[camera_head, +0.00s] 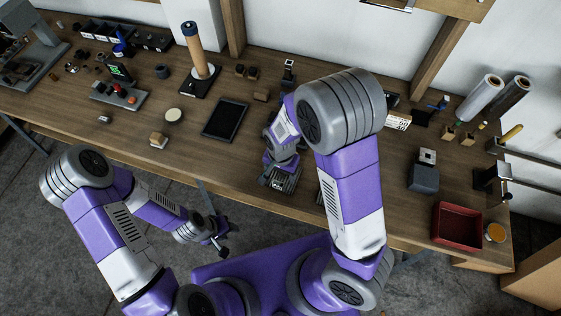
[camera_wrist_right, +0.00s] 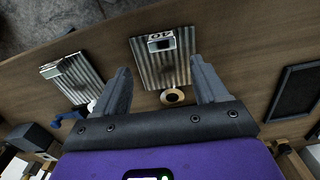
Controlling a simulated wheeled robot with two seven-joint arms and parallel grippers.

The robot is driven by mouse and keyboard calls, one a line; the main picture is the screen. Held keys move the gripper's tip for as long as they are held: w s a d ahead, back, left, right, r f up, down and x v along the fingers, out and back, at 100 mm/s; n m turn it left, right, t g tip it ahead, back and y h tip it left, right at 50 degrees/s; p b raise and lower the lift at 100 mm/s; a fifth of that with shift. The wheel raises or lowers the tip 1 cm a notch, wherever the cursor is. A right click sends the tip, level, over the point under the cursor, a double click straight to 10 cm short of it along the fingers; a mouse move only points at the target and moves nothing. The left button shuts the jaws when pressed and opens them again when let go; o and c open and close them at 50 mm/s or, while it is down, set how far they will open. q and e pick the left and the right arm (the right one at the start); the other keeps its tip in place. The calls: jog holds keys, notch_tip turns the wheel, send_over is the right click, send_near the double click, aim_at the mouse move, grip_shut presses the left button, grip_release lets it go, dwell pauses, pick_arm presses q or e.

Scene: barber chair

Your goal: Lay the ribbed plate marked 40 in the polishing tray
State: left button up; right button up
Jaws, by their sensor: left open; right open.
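A grey ribbed plate (camera_wrist_right: 160,62) with a label that seems to read 40 upside down lies on the bench, seen in the right wrist view. In the head view it shows (camera_head: 280,180) just below my right gripper (camera_head: 281,160). My right gripper (camera_wrist_right: 160,78) is open, its fingers apart over the plate's near end and not closed on it. My left gripper (camera_head: 213,236) is open and empty, off the bench's front edge. A shallow black tray (camera_head: 225,119) and a deeper red tray (camera_head: 457,227) stand on the bench; I cannot tell which is the polishing tray.
A second ribbed plate (camera_wrist_right: 72,77) lies beside the first, largely hidden by my right arm in the head view. A small tan ring (camera_wrist_right: 173,97) shows near the marked plate's end. A post on a base (camera_head: 197,55) stands behind the black tray. An orange-topped pot (camera_head: 495,232) stands beside the red tray.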

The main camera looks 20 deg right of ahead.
jog(key=f, duration=0.2)
jog(key=f+b, duration=0.1)
jog(key=f, duration=0.3)
jog(key=shift+a+f, duration=0.35)
jog(key=shift+f, duration=0.05)
grip_shut()
